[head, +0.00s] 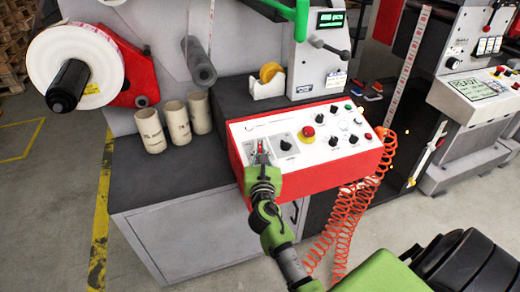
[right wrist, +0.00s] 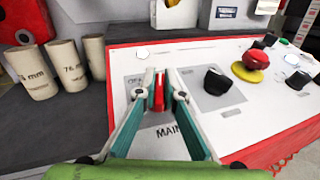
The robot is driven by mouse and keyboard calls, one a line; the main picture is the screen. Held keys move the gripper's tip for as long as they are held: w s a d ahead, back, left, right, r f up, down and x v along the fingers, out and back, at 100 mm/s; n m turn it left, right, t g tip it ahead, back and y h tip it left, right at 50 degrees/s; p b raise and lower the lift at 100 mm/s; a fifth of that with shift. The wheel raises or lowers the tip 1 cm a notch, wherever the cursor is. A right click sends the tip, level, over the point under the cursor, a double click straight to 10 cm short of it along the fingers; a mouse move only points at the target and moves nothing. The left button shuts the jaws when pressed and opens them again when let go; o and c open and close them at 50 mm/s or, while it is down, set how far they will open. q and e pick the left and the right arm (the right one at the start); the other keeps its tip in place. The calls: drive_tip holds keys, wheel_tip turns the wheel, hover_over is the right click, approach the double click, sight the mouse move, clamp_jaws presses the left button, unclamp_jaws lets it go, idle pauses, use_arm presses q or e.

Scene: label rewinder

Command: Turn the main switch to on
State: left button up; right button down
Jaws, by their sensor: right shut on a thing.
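The main switch (right wrist: 158,90) is a red handle on a grey plate marked "OFF" and "MAIN" in the right wrist view. It sits at the left end of the white-topped red control panel (head: 328,172). My right gripper (right wrist: 159,86) is shut on the switch handle, with one finger on each side. In the head view my right gripper (head: 260,150) reaches the panel's left part, and the red handle shows small between its fingers. The fingers hide part of the plate and its lettering. My left gripper is not in view.
Black knobs (head: 286,144) and a red emergency button on a yellow base (head: 308,132) lie right of the switch. Several cardboard cores (head: 176,122) stand left of the panel. A tape dispenser (head: 268,80) is behind it. A red coiled hose (head: 345,215) hangs at the right.

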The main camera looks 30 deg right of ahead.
sight(260, 148)
drive_tip(key=shift+f+m+g+h+b, duration=0.2)
drive_tip(key=shift+m+g+h+b, duration=0.45)
drive_tip(key=shift+m+h, duration=0.25)
drive_tip(key=shift+r+m+g+h, duration=0.15)
drive_tip(key=shift+m+g+h, duration=0.35)
drive_tip(key=shift+m+g, duration=0.15)
drive_tip(key=c, duration=2.1)
unclamp_jaws()
drive_tip(key=shift+c, duration=0.2)
wheel_tip(260, 148, up, 10)
drive_tip(key=shift+r, duration=0.1)
